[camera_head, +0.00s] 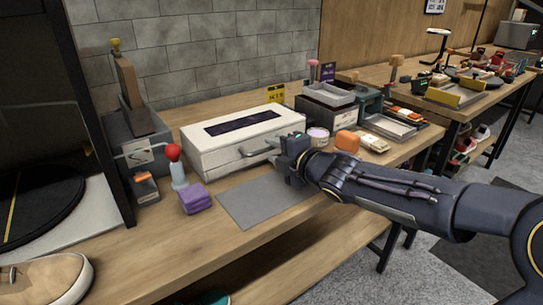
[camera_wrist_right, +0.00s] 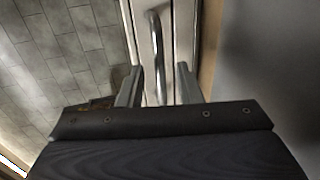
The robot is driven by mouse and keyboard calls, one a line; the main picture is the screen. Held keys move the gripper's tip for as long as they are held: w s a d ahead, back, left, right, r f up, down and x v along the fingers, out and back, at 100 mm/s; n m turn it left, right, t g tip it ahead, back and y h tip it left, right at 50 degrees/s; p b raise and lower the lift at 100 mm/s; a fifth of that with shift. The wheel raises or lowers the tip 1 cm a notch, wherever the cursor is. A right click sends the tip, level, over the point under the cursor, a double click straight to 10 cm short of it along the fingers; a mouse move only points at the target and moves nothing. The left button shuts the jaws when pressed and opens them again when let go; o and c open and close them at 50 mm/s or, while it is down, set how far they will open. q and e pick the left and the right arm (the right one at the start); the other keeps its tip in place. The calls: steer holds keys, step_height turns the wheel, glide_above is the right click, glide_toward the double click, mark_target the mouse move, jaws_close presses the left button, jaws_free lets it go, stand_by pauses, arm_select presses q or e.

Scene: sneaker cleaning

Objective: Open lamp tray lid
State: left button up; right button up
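The lamp tray is a white box (camera_head: 220,155) with a closed lid and a dark window (camera_head: 243,122) in its top. A metal bar handle (camera_head: 259,150) is on its front. My right gripper (camera_head: 286,157) is at the right end of the front, close to the handle. In the right wrist view the handle (camera_wrist_right: 154,50) runs ahead of the two fingers (camera_wrist_right: 158,85), which stand apart with nothing seen held between them. Whether a finger touches the handle I cannot tell. My left gripper is not in view.
A grey mat (camera_head: 262,203) lies in front of the box. A purple block (camera_head: 195,198) and a red-topped bottle (camera_head: 178,170) stand left of it. An orange block (camera_head: 347,141) and a small jar (camera_head: 318,137) are by my right wrist. A shoe (camera_head: 45,280) is front left.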

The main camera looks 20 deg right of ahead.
steer(key=shift+w+a+f, duration=0.15)
steer(key=shift+w+a, duration=0.1)
steer(key=shift+w, duration=0.4)
jaws_close()
